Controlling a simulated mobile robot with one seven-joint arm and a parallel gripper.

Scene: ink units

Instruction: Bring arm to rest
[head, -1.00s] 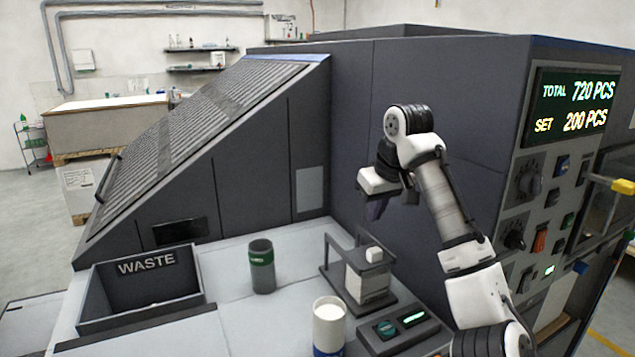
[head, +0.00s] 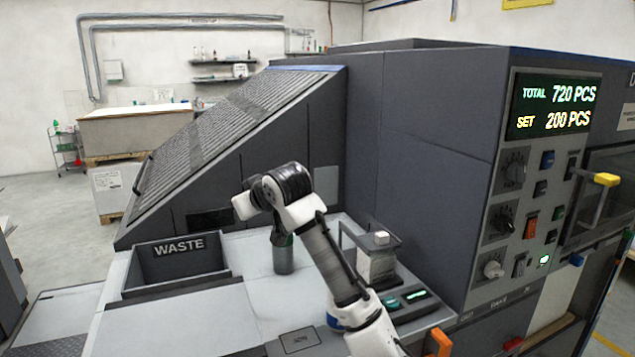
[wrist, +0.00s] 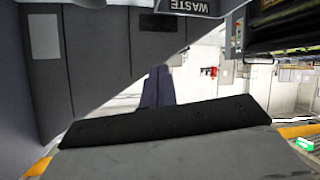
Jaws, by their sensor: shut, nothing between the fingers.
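My arm reaches up from the lower middle of the head view, bent at a black and white joint above the work surface. Its white end points left, over the area between the waste bin and the dark canister. The fingers are hard to make out there. In the wrist view my gripper (wrist: 157,88) shows as dark fingers close together, with nothing between them. It is clear of the surface and touches nothing that I can see.
The waste bin (head: 133,277) stands at left on the pale work surface (head: 215,310). A dark canister (head: 284,260) is partly behind my arm. A small stand with a white block (head: 380,262) is right of the arm. The grey machine with its control panel (head: 515,215) fills the right.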

